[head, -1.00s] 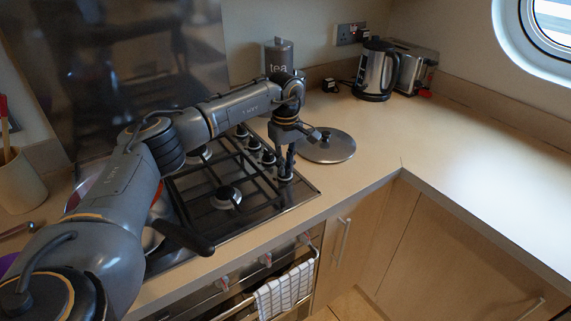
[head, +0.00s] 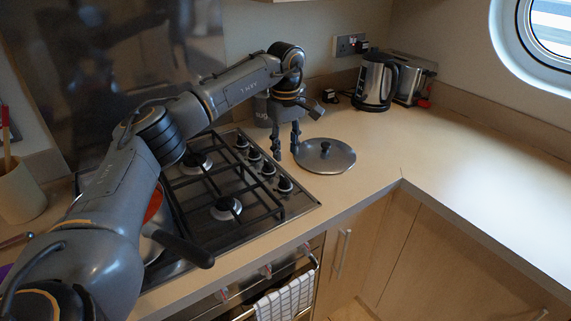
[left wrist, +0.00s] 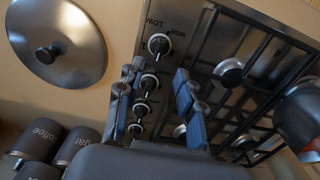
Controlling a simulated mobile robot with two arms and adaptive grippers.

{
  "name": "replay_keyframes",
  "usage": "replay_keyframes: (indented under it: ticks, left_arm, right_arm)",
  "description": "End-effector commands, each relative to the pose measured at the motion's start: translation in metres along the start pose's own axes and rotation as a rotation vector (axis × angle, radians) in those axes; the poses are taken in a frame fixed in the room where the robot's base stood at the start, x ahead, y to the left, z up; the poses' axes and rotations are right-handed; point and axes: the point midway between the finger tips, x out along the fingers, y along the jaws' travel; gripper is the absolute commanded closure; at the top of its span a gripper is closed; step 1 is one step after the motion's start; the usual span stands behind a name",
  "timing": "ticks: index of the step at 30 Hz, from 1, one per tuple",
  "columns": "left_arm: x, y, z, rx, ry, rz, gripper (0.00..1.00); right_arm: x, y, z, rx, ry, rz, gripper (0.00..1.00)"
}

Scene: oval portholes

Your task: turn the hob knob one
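Several round hob knobs stand in a row along the right side of the hob; the front one (head: 285,185) is in plain view in the head view. My left gripper (head: 285,149) is open and empty, pointing down beyond the front knob, between the rear knobs and the pan lid. In the left wrist view the row runs between my spread fingers (left wrist: 156,92). The knob by the HIGH and LOW marks (left wrist: 159,44) lies farthest from the wrist, beyond the fingertips. No finger visibly touches a knob. My right gripper is out of view.
A steel lid (head: 325,155) lies on the counter right of the hob. Canisters (left wrist: 42,140) stand behind it, partly hidden by my arm in the head view. A kettle (head: 376,82) and toaster (head: 412,78) are farther back. A pan sits on the hob's left; the right counter is clear.

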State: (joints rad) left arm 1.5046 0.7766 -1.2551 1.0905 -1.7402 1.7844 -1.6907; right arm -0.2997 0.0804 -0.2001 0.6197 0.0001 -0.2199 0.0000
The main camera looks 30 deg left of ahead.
Motion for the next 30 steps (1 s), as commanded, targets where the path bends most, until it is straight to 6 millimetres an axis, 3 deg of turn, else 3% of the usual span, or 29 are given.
replay_keyframes:
  ticks: [7,24,26,30]
  left_arm:
    - [-0.028,0.0,0.0,0.0,0.0,0.0,0.63]
    - [-0.03,0.0,0.0,0.0,0.0,-0.001,0.63]
    - [-0.033,0.0,0.0,0.0,0.0,0.0,0.63]
    - [-0.057,0.0,0.0,0.0,0.0,0.0,0.63]
  right_arm:
    - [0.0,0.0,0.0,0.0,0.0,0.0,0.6]
    - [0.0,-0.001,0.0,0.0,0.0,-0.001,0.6]
    - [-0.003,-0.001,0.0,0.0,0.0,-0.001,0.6]
    - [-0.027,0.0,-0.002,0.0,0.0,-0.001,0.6]
